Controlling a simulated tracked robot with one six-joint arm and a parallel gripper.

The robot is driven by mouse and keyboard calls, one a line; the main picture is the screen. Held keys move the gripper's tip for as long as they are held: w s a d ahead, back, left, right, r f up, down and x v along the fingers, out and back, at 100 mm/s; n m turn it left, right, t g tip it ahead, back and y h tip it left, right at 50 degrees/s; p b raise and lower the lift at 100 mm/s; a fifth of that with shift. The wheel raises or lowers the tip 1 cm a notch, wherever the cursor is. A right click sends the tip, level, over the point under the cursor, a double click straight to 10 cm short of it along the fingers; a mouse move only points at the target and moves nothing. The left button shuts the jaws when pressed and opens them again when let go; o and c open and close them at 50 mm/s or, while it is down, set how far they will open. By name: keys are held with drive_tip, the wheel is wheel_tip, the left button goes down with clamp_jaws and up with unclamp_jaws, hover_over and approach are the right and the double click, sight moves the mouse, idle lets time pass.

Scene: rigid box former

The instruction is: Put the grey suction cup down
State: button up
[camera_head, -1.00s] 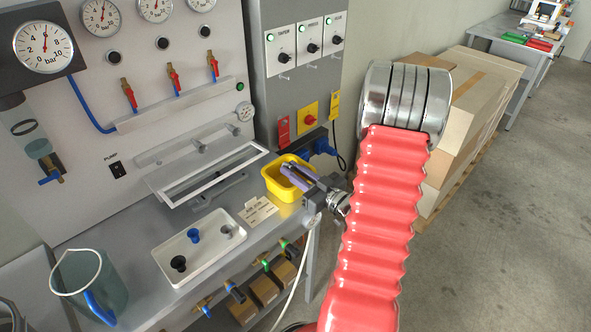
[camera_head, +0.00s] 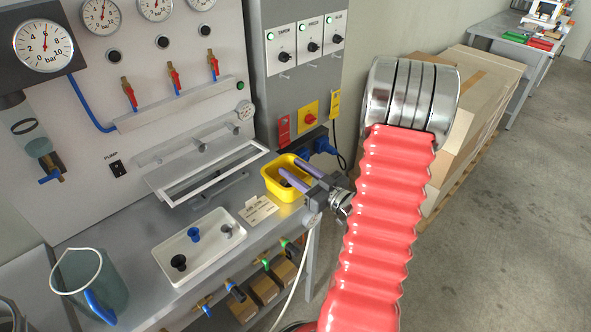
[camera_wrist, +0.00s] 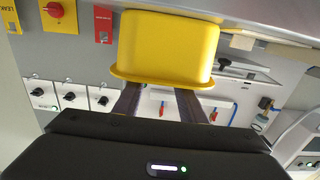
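My gripper (camera_head: 289,168) is over the yellow bin (camera_head: 272,185) with its two purple fingers spread apart. Nothing shows held between them. In the wrist view, the fingers of my gripper (camera_wrist: 159,92) are also apart, and their tips pass behind the rim of the yellow bin (camera_wrist: 168,45). Something small and dark shows inside the bin below the fingers, but I cannot tell what it is. A grey suction cup (camera_head: 226,231) stands in the white tray (camera_head: 206,258), beside a blue cup (camera_head: 194,235) and a black cup (camera_head: 179,262).
A white frame (camera_head: 210,175) sits on the panel behind. Switch boxes (camera_head: 303,45) rise behind the bin. Cartons (camera_head: 470,120) stand to the right.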

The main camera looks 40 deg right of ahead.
drive_tip(key=s, duration=1.1)
drive_tip(key=shift+d+r, duration=0.15)
drive_tip(key=shift+d, duration=0.1)
idle(0.6)
